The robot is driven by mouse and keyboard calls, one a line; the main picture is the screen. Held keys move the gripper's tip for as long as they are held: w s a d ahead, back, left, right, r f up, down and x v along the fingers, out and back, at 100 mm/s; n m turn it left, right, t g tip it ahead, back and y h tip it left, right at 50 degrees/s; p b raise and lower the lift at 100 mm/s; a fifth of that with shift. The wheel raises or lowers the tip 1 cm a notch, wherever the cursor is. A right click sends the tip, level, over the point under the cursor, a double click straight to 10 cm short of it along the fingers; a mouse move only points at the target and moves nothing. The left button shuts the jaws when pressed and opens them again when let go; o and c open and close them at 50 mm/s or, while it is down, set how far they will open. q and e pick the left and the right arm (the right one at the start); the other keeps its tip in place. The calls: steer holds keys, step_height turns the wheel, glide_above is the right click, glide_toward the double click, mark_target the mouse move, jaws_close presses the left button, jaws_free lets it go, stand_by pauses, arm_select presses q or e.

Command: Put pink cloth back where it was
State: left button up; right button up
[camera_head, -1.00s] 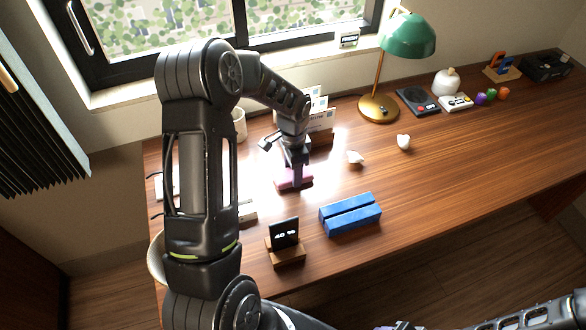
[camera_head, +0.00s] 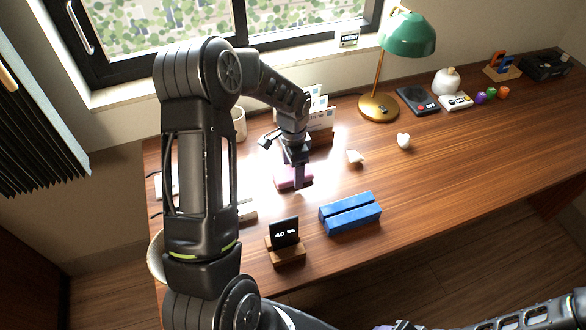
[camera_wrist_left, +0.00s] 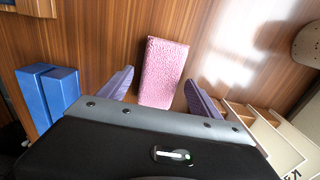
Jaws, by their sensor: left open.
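The pink cloth (camera_head: 284,182) is a folded, textured block lying on the wooden desk. In the left wrist view the pink cloth (camera_wrist_left: 163,75) lies between my two spread purple fingers, with clear gaps on both sides. My left gripper (camera_head: 299,182) is open just above or at the cloth in the head view and hides part of it. The left gripper (camera_wrist_left: 159,78) holds nothing. Only a bit of purple at the bottom edge, likely my right gripper (camera_head: 402,326), shows beside the right arm.
A blue two-bar block (camera_head: 351,213) and a small display on a wooden stand (camera_head: 286,240) are in front of the cloth. A card holder (camera_head: 320,122) and a cup (camera_head: 238,124) stand behind. A green lamp (camera_head: 409,36) is further right.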

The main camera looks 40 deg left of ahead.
arm_select(q)
step_height(320, 180, up, 12)
steer(key=b, duration=0.1)
steer(key=shift+f+b, duration=0.15)
steer(key=shift+b, duration=0.15)
stand_by(0.5)
